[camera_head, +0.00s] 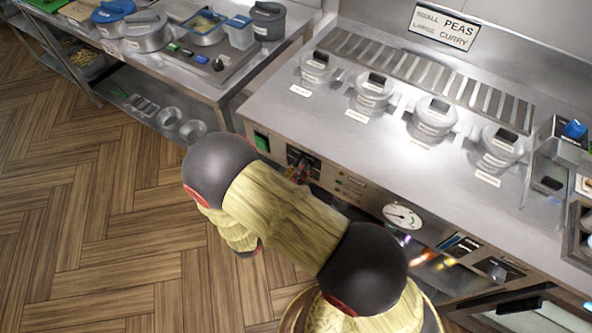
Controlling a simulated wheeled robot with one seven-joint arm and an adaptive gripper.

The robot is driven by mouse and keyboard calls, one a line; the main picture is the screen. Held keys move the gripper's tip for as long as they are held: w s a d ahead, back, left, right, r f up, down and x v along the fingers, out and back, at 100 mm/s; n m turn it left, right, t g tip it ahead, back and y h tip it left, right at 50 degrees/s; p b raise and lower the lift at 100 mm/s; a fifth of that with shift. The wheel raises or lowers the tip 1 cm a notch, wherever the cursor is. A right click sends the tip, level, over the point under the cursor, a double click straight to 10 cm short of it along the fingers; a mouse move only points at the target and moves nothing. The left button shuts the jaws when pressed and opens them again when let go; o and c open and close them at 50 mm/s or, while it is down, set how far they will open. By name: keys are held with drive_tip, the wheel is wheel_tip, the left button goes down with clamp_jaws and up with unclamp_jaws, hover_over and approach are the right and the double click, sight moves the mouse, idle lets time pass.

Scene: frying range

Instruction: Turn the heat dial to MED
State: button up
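The front panel of the range (350,187) runs along the counter's front edge. A dark control plate (297,155) sits in its left part. Small dark and red parts show right at this plate, just above my arm. They may be the end of my gripper (300,172), but its fingers are too small and too covered to read. I cannot make out the heat dial or its MED mark; it may be hidden at this plate. A round white gauge with a needle (402,216) is further right on the panel. My yellow arm with black joints crosses in front and hides part of the panel.
Several lidded pots (373,91) stand on the steel counter (300,122). A green switch (262,142) is at the panel's left end. A side table (190,85) with pans stands at upper left. The wooden floor (90,210) is clear on the left.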

drive_tip(key=c, duration=0.8)
drive_tip(key=shift+m, duration=0.3)
drive_tip(key=m+b, duration=0.2)
drive_tip(key=m, duration=0.9)
drive_tip(key=m+h+b, duration=0.1)
drive_tip(key=m+b, duration=0.1)
drive_tip(key=m, duration=1)
drive_tip(key=shift+s+d+f+m, duration=0.15)
drive_tip(key=shift+f+m, duration=0.05)
drive_tip(key=shift+m, duration=0.1)
drive_tip(key=o, duration=1)
